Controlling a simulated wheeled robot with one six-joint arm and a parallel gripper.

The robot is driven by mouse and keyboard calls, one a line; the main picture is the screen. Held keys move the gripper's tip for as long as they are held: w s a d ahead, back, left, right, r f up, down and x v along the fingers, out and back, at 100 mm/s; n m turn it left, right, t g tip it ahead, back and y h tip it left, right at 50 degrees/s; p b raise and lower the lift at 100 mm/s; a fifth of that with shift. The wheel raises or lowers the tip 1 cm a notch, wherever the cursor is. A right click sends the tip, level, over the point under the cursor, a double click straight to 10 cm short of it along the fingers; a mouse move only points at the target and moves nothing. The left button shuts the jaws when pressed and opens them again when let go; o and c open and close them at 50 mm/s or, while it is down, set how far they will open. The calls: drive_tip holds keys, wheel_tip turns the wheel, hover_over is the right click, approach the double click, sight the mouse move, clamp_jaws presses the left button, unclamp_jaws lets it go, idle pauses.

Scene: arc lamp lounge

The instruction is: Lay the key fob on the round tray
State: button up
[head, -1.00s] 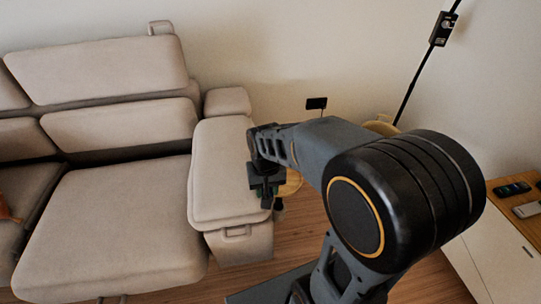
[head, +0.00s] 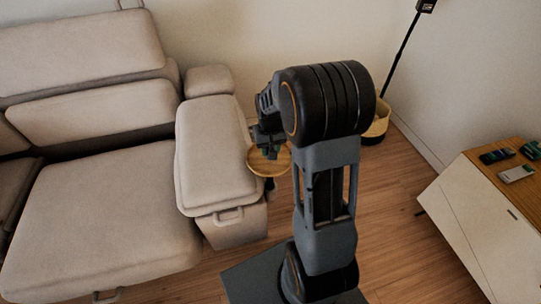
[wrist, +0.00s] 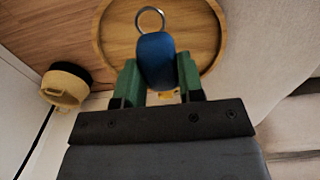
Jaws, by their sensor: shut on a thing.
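The key fob (wrist: 156,62) is blue with a metal ring, and it is held between the green fingers of my gripper (wrist: 158,82) in the wrist view. My gripper is shut on it. The round wooden tray (wrist: 207,24) lies behind the fob in the wrist view, with the ring and fob over its surface. The gap between fob and tray cannot be told. In the head view the tray (head: 283,162) shows beside the sofa arm, partly covered by my gripper (head: 269,152). The fob cannot be made out there.
A beige sofa (head: 105,210) stands to the left, its arm beside the tray. A white cabinet (head: 475,222) with phones on top is at the right.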

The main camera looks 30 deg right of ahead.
drive_tip(key=shift+w+d+f, duration=0.15)
drive_tip(key=shift+f, duration=0.15)
drive_tip(key=shift+w+d+f+b, duration=0.1)
drive_tip(key=shift+f+b, duration=0.15)
drive_tip(key=shift+f, duration=0.65)
drive_tip(key=shift+w+d+f+b, duration=0.1)
drive_tip(key=shift+f+b, duration=0.1)
drive_tip(key=shift+f, duration=0.7)
drive_tip(key=shift+f, duration=0.15)
drive_tip(key=o, duration=0.9)
wheel_tip(320, 180, up, 12)
drive_tip(key=p, duration=0.2)
drive_tip(key=shift+a+p, duration=0.1)
drive_tip(key=shift+p, duration=0.2)
drive_tip(key=s+a+r+t, duration=0.1)
drive_tip(key=s+a, duration=0.2)
drive_tip(key=s, duration=0.1)
drive_tip(key=s+a+r+n+t, duration=0.1)
drive_tip(key=s+a+r, duration=0.1)
drive_tip(key=s, duration=0.3)
drive_tip(key=s+a+r+n+t, duration=0.1)
drive_tip(key=s+a+r, duration=0.1)
drive_tip(key=s, duration=0.3)
drive_tip(key=shift+s+a, duration=0.2)
drive_tip(key=shift+a, duration=0.65)
